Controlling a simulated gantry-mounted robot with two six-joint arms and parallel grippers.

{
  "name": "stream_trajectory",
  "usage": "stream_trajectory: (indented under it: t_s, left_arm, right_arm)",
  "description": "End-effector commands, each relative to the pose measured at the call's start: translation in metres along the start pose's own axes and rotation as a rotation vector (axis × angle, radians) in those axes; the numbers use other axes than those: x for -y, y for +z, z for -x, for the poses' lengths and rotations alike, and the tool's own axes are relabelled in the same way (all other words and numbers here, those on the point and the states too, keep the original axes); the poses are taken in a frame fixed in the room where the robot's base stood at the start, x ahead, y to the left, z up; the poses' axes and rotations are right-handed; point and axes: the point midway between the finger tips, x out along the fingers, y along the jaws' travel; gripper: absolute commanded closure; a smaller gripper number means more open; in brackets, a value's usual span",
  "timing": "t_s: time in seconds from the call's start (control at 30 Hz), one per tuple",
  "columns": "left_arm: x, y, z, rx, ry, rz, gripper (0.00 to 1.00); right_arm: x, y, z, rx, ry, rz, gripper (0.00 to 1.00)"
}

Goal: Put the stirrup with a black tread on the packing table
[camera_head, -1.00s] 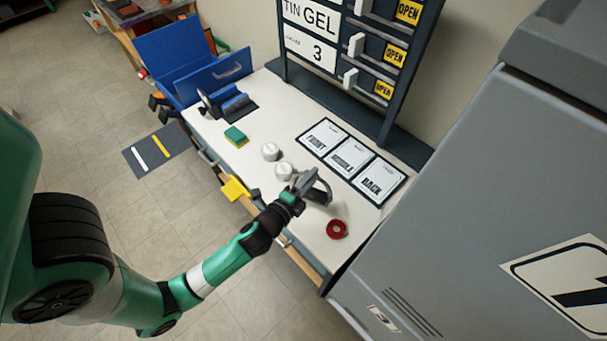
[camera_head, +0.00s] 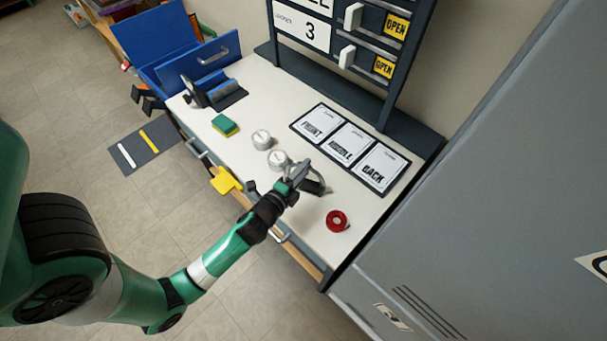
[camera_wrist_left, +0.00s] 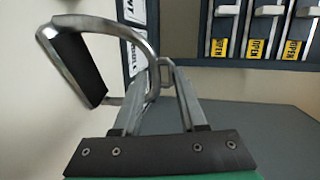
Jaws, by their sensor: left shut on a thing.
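My left gripper (camera_head: 301,172) reaches over the white-topped table (camera_head: 330,254) and is shut on a metal stirrup (camera_head: 315,186). In the left wrist view the stirrup (camera_wrist_left: 150,40) is a curved silver loop with a black tread (camera_wrist_left: 82,66). It sits tilted, to the left of the finger ends (camera_wrist_left: 162,75). In the head view the arm and fingers partly hide it, and I cannot tell whether it touches the tabletop. My right gripper is out of view.
A red tape roll (camera_head: 338,221), two white tins (camera_head: 262,139), a green-yellow sponge (camera_head: 225,125) and a labelled three-panel mat (camera_head: 349,148) are on the table. A drawer rack (camera_head: 345,62) stands behind, a grey cabinet (camera_head: 470,210) at right, a blue box (camera_head: 160,40) at left.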

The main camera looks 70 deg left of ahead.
Motion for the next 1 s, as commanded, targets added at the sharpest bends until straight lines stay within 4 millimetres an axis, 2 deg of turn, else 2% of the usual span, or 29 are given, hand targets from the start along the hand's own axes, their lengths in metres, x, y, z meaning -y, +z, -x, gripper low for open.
stream_trajectory:
  t_s: [0.43,0.47,0.6,1.0]
  left_arm:
    - [-0.0073,0.0007,-0.0017,0.001,-0.003,0.000,1.00]
    - [-0.0072,0.0009,-0.0014,0.001,-0.001,0.000,0.55]
    - [-0.0067,0.0009,-0.0013,0.001,-0.001,0.000,0.30]
    - [-0.0038,0.0004,0.0037,0.000,0.000,0.000,0.29]
  right_arm:
    - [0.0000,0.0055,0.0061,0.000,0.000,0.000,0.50]
    - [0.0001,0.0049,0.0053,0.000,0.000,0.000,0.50]
    - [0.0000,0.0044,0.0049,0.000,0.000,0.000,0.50]
    - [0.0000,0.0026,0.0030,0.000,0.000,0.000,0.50]
